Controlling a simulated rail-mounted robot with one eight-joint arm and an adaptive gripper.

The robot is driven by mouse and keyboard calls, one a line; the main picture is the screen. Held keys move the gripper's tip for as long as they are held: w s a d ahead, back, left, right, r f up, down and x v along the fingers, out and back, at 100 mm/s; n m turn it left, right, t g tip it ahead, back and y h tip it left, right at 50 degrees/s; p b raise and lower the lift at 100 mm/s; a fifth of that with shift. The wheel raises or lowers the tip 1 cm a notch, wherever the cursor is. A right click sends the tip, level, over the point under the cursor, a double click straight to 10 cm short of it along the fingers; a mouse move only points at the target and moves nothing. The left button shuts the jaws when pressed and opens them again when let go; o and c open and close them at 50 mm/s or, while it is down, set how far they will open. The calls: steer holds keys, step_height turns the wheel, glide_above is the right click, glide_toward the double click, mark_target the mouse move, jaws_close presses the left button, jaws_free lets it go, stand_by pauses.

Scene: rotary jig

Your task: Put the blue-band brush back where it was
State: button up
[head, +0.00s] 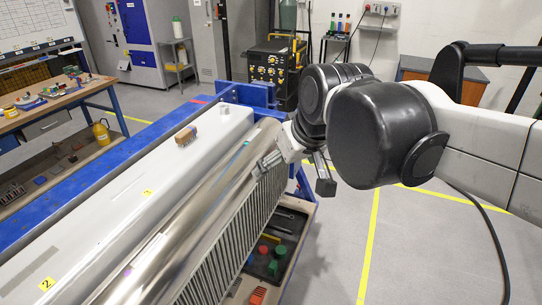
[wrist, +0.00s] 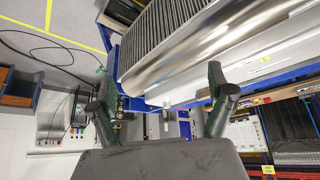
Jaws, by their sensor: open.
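A small brush with a brown wooden back and pale bristles (head: 186,136) stands on the white top surface of the jig (head: 110,200) in the head view. I cannot make out a blue band on it. My gripper (head: 297,171) is open, its fingers spread near the shiny rounded metal edge (head: 190,220), to the right of the brush and apart from it. In the wrist view my gripper (wrist: 162,82) also shows open, with nothing between its fingers. The metal edge (wrist: 190,45) lies just beyond them; no brush is clear there.
A blue frame (head: 245,95) borders the jig. A dark tray with coloured items (head: 275,245) sits below. Open floor (head: 430,240) lies right.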

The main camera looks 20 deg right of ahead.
steer(key=s+d+f+m, duration=0.2)
steer(key=s+f, duration=0.4)
steer(key=s, duration=0.2)
steer(key=shift+s+d+f+t+h, duration=0.2)
steer(key=shift+d+t+h, duration=0.2)
steer(key=shift+f, duration=0.1)
step_height(320, 180, down, 9)
steer(key=b, duration=0.9)
steer(key=shift+f, duration=0.1)
